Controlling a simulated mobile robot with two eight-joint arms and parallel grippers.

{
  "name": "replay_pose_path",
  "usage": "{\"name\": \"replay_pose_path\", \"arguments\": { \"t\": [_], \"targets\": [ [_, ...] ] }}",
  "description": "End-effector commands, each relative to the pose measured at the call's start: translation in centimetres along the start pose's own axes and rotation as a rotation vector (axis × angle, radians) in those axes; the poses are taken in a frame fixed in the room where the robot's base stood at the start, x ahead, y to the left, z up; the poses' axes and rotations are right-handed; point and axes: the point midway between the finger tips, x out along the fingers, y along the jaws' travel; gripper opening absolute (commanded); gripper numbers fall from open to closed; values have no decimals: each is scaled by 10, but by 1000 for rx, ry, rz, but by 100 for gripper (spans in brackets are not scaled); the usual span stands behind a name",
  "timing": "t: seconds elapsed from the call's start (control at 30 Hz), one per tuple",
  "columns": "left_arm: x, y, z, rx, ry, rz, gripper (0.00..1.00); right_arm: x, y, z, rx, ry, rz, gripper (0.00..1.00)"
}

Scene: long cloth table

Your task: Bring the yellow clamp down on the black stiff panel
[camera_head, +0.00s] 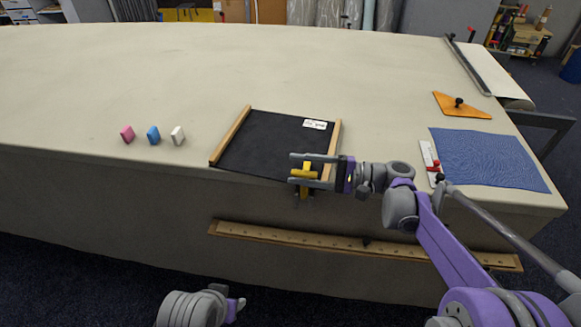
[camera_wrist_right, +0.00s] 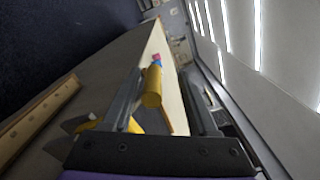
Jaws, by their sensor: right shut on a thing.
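The black stiff panel (camera_head: 265,146) lies flat at the front edge of the long table, with wooden strips along its left and right sides and a white label at its far right corner. My right gripper (camera_head: 303,171) is at the panel's near right corner, shut on the yellow clamp (camera_head: 304,177). The clamp's lower part hangs in front of the table edge. In the right wrist view the clamp's yellow cylindrical part (camera_wrist_right: 152,87) shows between the fingers. Whether the clamp touches the panel cannot be told.
A blue cloth (camera_head: 488,158), a white strip with a red knob (camera_head: 430,163) and an orange plate (camera_head: 461,105) are at the right. The table's middle is clear.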

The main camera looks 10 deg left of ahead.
Motion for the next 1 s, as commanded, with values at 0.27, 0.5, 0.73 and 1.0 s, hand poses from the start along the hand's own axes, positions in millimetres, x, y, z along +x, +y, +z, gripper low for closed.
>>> {"name": "replay_pose_path", "arguments": {
  "t": [0.27,0.5,0.73,1.0],
  "targets": [
    [0,0,0,0,0,0,50,-59,-1,-2,-1,9,-4,52],
    [-1,0,0,0,0,0,50,-80,-1,-1,-1,6,-2,52],
    [-1,0,0,0,0,0,50,-81,-1,-1,-1,3,-1,52],
    [-1,0,0,0,0,0,50,-80,0,-1,-1,3,-1,52]
  ]
}}
